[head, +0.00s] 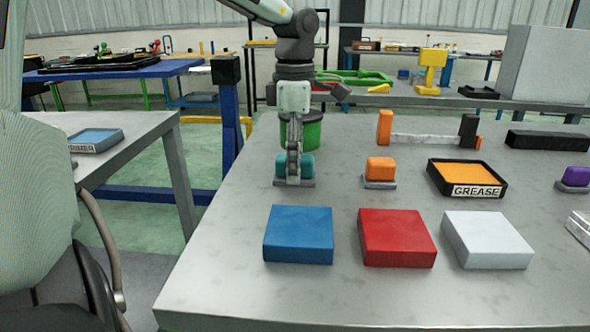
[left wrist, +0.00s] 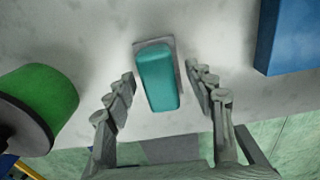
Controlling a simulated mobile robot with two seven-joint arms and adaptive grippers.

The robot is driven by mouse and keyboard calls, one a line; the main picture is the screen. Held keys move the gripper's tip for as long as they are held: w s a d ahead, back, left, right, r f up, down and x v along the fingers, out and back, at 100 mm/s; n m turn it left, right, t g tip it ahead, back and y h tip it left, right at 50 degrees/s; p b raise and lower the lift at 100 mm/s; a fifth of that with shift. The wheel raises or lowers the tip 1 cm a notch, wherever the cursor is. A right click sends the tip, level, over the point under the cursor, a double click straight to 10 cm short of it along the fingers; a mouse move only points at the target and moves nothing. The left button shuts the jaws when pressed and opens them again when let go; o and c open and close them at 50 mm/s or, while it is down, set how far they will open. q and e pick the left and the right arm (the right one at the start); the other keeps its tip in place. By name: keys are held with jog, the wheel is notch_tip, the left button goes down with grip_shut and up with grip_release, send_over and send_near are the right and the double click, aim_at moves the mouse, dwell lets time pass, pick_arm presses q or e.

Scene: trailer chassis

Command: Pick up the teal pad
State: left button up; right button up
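The teal pad (head: 307,166) sits on a small grey base on the table, partly hidden behind my left gripper in the head view. In the left wrist view the teal pad (left wrist: 158,78) lies between the two fingers, with a gap on each side. My left gripper (head: 293,172) points down over it, and in the left wrist view the gripper (left wrist: 160,92) is open and holds nothing. My right gripper is not in view.
A green cylinder (head: 306,132) stands just behind the pad. An orange pad (head: 380,169) on a grey base is to the right. Blue (head: 299,236), red (head: 396,238) and white (head: 487,240) blocks lie in front. A grease tray (head: 473,191) is farther right. The table's front is clear.

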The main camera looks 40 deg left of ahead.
pick_arm(q)
grip_shut()
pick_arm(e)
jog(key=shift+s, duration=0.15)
pick_arm(q)
jog(key=shift+r, duration=0.1)
jog(key=shift+w+r, duration=0.1)
jog(key=shift+r, duration=0.3)
jog(key=r, duration=0.3)
jog(key=shift+s+r, duration=0.3)
jog(key=s+d+r+b, duration=0.1)
jog(key=s+r, duration=0.5)
jog(key=s, duration=0.5)
jog(key=shift+d+r, duration=0.25)
jog(key=shift+d, duration=0.05)
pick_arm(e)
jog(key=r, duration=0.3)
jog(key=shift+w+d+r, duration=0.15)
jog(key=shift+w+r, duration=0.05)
